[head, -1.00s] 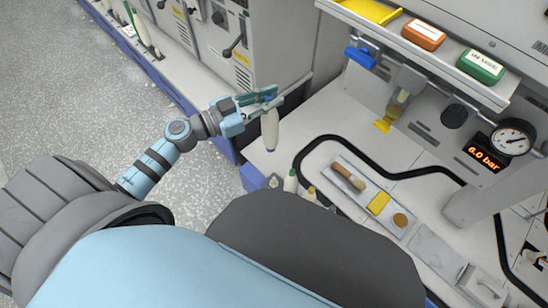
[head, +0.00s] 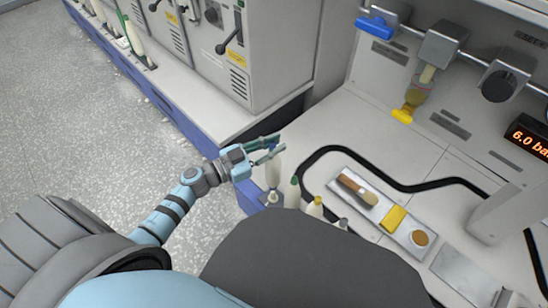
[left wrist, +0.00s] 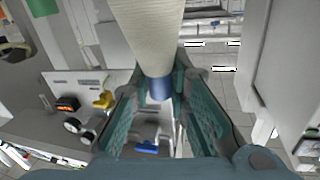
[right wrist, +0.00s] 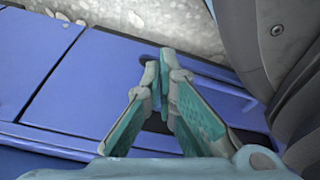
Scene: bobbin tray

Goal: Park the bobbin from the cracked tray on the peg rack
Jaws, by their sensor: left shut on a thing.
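A cream bobbin (head: 273,173) hangs about upright in my left gripper (head: 268,148), above the near left corner of the worktop. In the left wrist view the fingers (left wrist: 160,82) are shut around the blue end (left wrist: 159,88) of the bobbin (left wrist: 146,35). Below the bobbin in the head view is a small pale peg or holder (head: 272,197); I cannot tell whether they touch. Beside it stand a green-topped bobbin (head: 292,194) and a yellow-topped one (head: 315,208), partly hidden by my body. My right gripper (right wrist: 160,66) is shut and empty. I cannot make out a cracked tray.
A grey tray (head: 362,222) with a brush (head: 358,188), a yellow block (head: 393,218) and a round brown piece (head: 419,238) lies on the worktop (head: 330,120). A black cable (head: 400,186) curves behind it. Grey cabinets (head: 270,50) stand at the back left.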

